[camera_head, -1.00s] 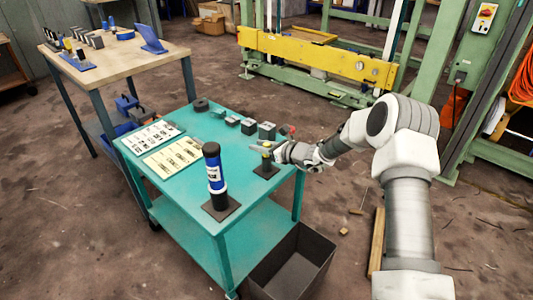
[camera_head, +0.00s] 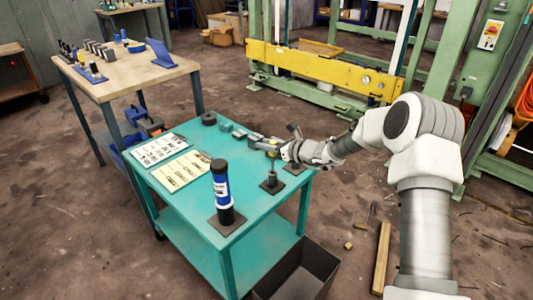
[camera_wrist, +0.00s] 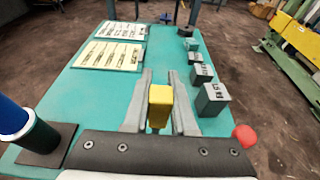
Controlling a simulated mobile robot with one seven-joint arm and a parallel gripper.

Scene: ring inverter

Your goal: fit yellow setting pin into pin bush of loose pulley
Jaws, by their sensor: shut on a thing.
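My gripper (camera_head: 266,146) is shut on the yellow setting pin (camera_wrist: 160,106), which sits between the two grey fingers in the wrist view. In the head view a small yellow patch of the pin (camera_head: 273,153) shows at the fingers. The gripper is above the teal table (camera_head: 185,212), near its right edge. A dark stand with a short post (camera_head: 272,178) is just below the gripper, apart from the pin. A round fitting (camera_head: 366,80) shows on the yellow beam of the green frame at the back. I cannot tell the loose pulley or its pin bush.
A blue and black cylinder (camera_head: 221,188) stands on a dark plate at the table's front. Two printed sheets (camera_head: 183,170) lie at left. Several grey blocks (camera_wrist: 212,98) line the right side. A dark bin (camera_head: 303,272) is on the floor beside the table.

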